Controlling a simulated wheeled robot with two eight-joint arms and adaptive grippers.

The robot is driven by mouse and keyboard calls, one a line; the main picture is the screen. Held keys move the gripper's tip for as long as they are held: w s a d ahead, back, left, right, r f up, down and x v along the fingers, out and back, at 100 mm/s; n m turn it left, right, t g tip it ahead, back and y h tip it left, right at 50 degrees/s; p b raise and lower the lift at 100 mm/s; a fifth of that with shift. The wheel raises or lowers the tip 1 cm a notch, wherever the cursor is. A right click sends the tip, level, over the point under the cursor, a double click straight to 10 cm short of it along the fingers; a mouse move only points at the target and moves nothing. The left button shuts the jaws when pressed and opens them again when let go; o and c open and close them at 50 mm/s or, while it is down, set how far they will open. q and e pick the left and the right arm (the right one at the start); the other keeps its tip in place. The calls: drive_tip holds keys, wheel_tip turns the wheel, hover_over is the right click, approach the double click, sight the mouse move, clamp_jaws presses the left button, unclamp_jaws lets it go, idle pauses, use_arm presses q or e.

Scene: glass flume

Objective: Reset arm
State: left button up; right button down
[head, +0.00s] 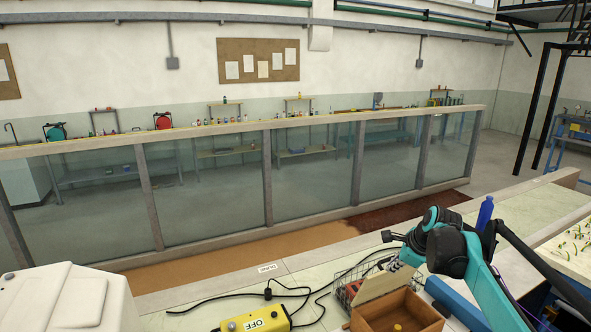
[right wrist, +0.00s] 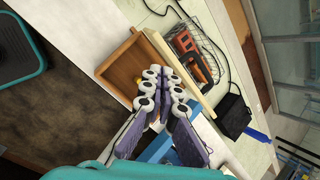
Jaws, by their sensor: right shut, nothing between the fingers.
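My right arm, teal and black, reaches in from the lower right in the head view. Its gripper (head: 393,264) is small and partly hidden there, above the wooden box. In the right wrist view the purple fingers with white-and-black round joints of the right gripper (right wrist: 165,82) are together, with nothing held. They show in front of the open wooden box (right wrist: 124,66) and its pale upright board (right wrist: 177,72). The box also shows in the head view (head: 412,312), with a small yellow thing in it. My left gripper is not in view.
A wire basket (right wrist: 190,32) with orange and dark items stands beside the box. A yellow control box marked OFF (head: 256,321) with black cables lies on the bench. A long blue object (head: 456,302) lies right of the box. The glass flume (head: 310,165) runs behind.

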use_arm(q)
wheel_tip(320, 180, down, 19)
drive_tip(key=b, duration=1.7)
use_arm(e)
drive_tip(key=s+a+f+n, duration=0.3)
drive_tip(key=s+f+n, duration=0.4)
drive_tip(key=s+f, duration=0.2)
drive_tip(key=s+a+f+n+h, duration=0.1)
drive_tip(key=s+a+f+n, duration=0.3)
drive_tip(key=s+f+n, duration=0.4)
drive_tip(key=s+a+f+n+t, duration=0.1)
drive_tip(key=s+a+f+n, duration=0.2)
drive_tip(key=s+f+n, duration=0.5)
drive_tip(key=s+f, duration=0.3)
drive_tip(key=s, duration=0.4)
drive_tip(key=shift+a+f+h, duration=0.35)
drive_tip(key=shift+a+h, duration=0.05)
